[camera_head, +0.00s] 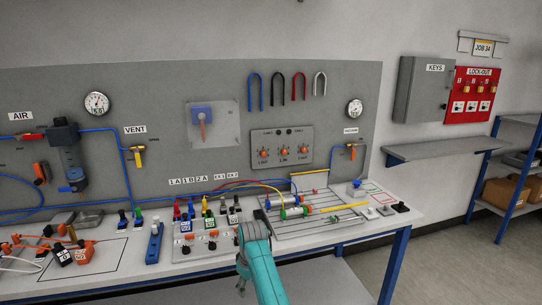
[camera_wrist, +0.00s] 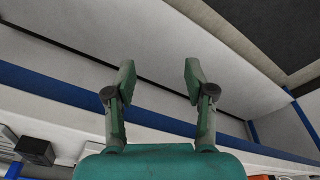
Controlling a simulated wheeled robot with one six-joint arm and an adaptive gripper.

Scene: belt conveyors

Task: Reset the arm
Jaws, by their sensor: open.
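My gripper (camera_wrist: 159,76) shows in the wrist view with its two dark green fingers spread wide apart. Nothing is between them. Behind the fingers are a pale flat surface and a blue rail (camera_wrist: 60,92). In the head view my teal arm rises from the bottom edge in front of the workbench (camera_head: 340,236).
The bench carries a cylinder rig (camera_head: 320,212), valves with coloured levers (camera_head: 208,220) and orange-handled parts (camera_head: 80,252) at the left. A grey panel (camera_head: 160,95) with gauges stands behind. A grey wall shelf (camera_head: 445,148) is at the right, above open floor.

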